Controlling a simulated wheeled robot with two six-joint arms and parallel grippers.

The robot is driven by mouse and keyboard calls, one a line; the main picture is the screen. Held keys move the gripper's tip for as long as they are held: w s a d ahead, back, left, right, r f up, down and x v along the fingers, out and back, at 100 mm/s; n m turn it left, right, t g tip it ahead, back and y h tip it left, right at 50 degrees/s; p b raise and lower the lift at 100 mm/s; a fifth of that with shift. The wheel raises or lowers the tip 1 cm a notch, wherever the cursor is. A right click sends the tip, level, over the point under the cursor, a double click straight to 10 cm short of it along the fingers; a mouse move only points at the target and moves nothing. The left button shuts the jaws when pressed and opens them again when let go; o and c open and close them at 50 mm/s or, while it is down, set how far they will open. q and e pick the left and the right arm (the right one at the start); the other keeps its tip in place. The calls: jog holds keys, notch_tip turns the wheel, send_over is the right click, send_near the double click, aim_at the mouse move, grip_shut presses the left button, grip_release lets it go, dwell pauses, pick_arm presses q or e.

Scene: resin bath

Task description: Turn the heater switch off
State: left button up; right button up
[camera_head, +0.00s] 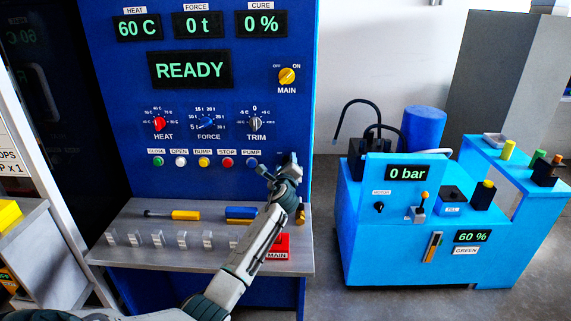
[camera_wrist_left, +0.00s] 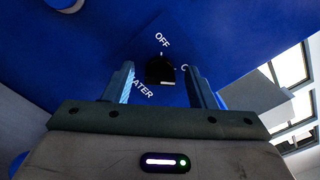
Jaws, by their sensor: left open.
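The heater switch (camera_wrist_left: 160,71) is a small black knob on the blue panel in the left wrist view. The word OFF stands above it, part of another label shows at its right, and "ATER" can be read at lower left. My left gripper (camera_wrist_left: 159,68) is open, with one finger on each side of the knob. I cannot tell whether either finger touches it. In the head view my left gripper (camera_head: 290,163) is at the right side of the blue press front, beside the PUMP button, and hides the switch. My right gripper is not in view.
The press front carries displays, the MAIN knob (camera_head: 287,76), the HEAT, FORCE and TRIM dials and a row of buttons (camera_head: 204,162). A light-blue machine (camera_head: 385,255) stands at right.

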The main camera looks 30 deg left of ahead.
pick_arm(q)
jog(key=shift+w+a, duration=0.15)
jog(key=shift+w, duration=0.1)
jog(key=shift+c, duration=1.1)
jog(key=c, duration=0.8)
jog(key=shift+o, duration=0.2)
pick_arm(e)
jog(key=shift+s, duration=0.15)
